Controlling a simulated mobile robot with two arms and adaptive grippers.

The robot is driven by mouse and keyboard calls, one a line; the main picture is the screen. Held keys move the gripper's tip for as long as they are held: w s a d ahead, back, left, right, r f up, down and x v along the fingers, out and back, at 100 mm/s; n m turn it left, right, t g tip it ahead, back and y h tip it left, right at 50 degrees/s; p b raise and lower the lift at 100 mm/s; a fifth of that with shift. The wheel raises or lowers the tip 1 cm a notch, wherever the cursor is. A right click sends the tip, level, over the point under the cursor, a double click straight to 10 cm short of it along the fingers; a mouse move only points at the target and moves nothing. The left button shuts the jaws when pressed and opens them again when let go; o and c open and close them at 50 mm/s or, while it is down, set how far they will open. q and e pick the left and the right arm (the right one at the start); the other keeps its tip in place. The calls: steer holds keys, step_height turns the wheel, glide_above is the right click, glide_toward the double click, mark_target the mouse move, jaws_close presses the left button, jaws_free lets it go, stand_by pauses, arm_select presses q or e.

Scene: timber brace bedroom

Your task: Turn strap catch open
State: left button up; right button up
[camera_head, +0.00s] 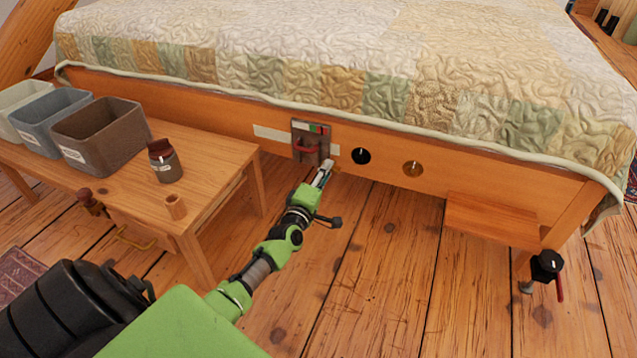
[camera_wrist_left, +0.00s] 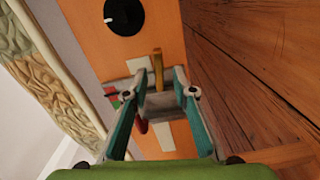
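The catch appears to be a grey plate (camera_head: 309,136) on the orange bed side rail, with a red curved handle (camera_head: 304,148) and a small red and green strip near its top. In the left wrist view the red handle (camera_wrist_left: 141,126) shows partly behind a finger. A yellow lever (camera_wrist_left: 157,68) sticks out at the plate's edge. My left gripper (camera_head: 324,172) is at the plate's lower right corner. In the left wrist view its fingers (camera_wrist_left: 159,76) are open on either side of the lever, with gaps showing. Contact cannot be told. My right gripper is out of view.
A black dial (camera_head: 361,156) and a brass disc (camera_head: 413,168) sit right of the plate. A low wooden table (camera_head: 215,160) with bins and a jar (camera_head: 165,160) stands left. A wooden step (camera_head: 490,218) projects at right. The plank floor between is clear.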

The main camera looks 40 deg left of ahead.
arm_select(q)
steer(key=v, duration=1.1)
steer(key=shift+s, duration=0.3)
